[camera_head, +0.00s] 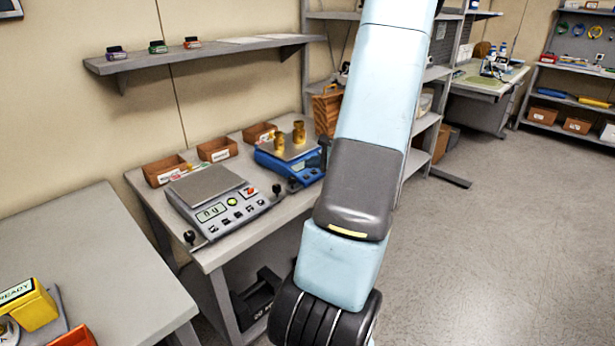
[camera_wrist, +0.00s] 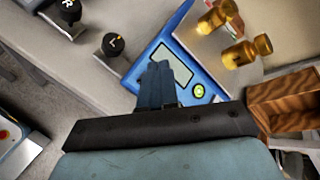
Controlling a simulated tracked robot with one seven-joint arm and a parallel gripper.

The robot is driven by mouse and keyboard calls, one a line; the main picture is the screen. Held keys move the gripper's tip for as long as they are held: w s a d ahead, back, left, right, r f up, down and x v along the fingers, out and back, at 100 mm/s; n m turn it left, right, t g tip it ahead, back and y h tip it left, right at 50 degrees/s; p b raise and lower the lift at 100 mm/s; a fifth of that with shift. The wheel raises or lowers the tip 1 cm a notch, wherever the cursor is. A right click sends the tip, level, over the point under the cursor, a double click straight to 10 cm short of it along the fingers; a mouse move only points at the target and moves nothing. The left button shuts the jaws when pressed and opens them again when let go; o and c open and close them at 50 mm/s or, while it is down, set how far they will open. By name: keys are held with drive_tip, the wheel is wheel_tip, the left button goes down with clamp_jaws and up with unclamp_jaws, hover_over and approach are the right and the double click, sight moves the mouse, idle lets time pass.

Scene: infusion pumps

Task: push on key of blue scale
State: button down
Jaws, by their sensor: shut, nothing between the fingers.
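The blue scale (camera_head: 312,176) stands on the grey bench with brass weights (camera_head: 299,133) on its pan. In the wrist view its blue casing (camera_wrist: 146,52) lies beyond my gripper (camera_wrist: 157,68). A round green-yellow key (camera_wrist: 197,91) shows on its front panel, to the right of the fingers. The fingers are together and empty, and they overlap the lower left part of the panel in the picture. They cover part of the display (camera_wrist: 172,62). I cannot tell whether they touch the casing. The head view does not clearly show the fingers.
A grey scale (camera_head: 212,205) with its own keys stands left of the blue scale. Black knobs (camera_wrist: 113,44) stand near the fingers. Brown bins (camera_head: 164,170) line the back of the bench. A wooden box (camera_wrist: 282,104) is at the right. Open floor (camera_head: 480,250) lies right.

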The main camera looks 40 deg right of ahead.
drive_tip(key=shift+s+r, duration=0.25)
drive_tip(key=shift+r, duration=0.7)
drive_tip(key=shift+s+r, duration=0.25)
drive_tip(key=shift+r, duration=0.65)
